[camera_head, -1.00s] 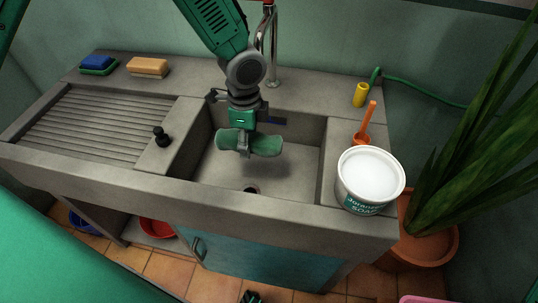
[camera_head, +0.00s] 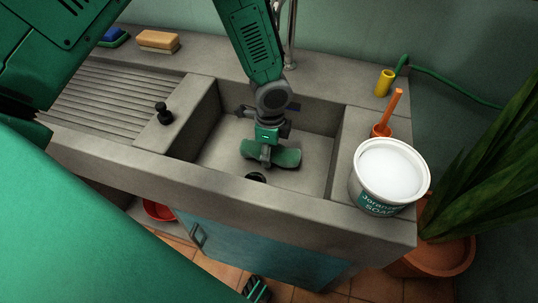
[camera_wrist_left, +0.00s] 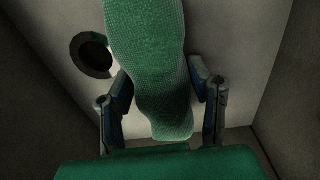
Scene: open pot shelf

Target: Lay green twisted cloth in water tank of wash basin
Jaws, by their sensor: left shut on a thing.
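The green twisted cloth (camera_head: 285,157) is inside the basin (camera_head: 225,150) of the stone wash unit, low over its floor and close to the drain hole (camera_head: 256,178). I cannot tell whether it touches the floor. My left gripper (camera_head: 266,160) points down into the basin and is shut on the cloth's middle. In the left wrist view the cloth (camera_wrist_left: 150,65) runs between the two fingers (camera_wrist_left: 163,100), with the drain hole (camera_wrist_left: 92,55) to its left. My right gripper is not in view.
A white soap tub (camera_head: 389,175) stands on the basin's right ledge, with an orange-handled tool (camera_head: 389,115) and a yellow cylinder (camera_head: 384,83) behind it. A black plug (camera_head: 164,113) sits on the left ledge. The faucet (camera_head: 291,40) rises behind the basin. A sponge (camera_head: 158,41) lies at the back left.

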